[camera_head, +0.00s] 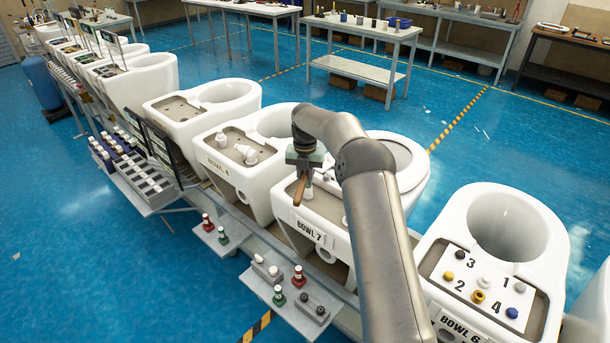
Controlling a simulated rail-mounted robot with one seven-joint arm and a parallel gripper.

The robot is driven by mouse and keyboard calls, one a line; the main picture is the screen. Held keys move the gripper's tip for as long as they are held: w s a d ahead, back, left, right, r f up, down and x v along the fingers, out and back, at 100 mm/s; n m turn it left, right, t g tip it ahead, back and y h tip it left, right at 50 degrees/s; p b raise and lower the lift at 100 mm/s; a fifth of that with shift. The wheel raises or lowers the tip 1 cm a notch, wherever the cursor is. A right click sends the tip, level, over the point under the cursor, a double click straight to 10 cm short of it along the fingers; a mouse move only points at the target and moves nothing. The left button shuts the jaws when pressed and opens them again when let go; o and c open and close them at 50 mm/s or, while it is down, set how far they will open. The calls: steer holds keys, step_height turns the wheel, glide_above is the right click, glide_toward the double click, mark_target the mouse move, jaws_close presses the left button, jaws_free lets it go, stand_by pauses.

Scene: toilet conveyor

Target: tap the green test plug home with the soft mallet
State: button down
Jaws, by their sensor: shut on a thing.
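My gripper (304,160) is over the rear deck of the toilet marked BOWL 7 (313,233). It is shut on what looks like the soft mallet, whose brown handle (299,192) hangs down tilted below the fingers. The mallet's head cannot be made out clearly. A green plug-like piece (279,296) stands upright on the near shelf in front of BOWL 7, apart from my gripper. Another green piece (223,236) stands on the shelf in front of BOWL 8. No green plug shows in BOWL 7's deck; my arm hides part of that bowl.
Red pieces (299,276) stand beside the green ones, with grey blocks (314,308) on the near shelf. BOWL 8 (220,165) is at left, BOWL 6 (461,326) with numbered, coloured plugs at right. A divided tray (150,186) is farther left.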

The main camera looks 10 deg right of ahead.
step_height(320, 180, down, 5)
steer(key=shift+r+b, duration=0.1)
steer(key=shift+b, duration=0.75)
step_height(320, 180, up, 6)
steer(key=p, duration=0.3)
steer(key=shift+f+p, duration=0.2)
steer(key=shift+p, duration=0.1)
steer(key=shift+f, duration=0.1)
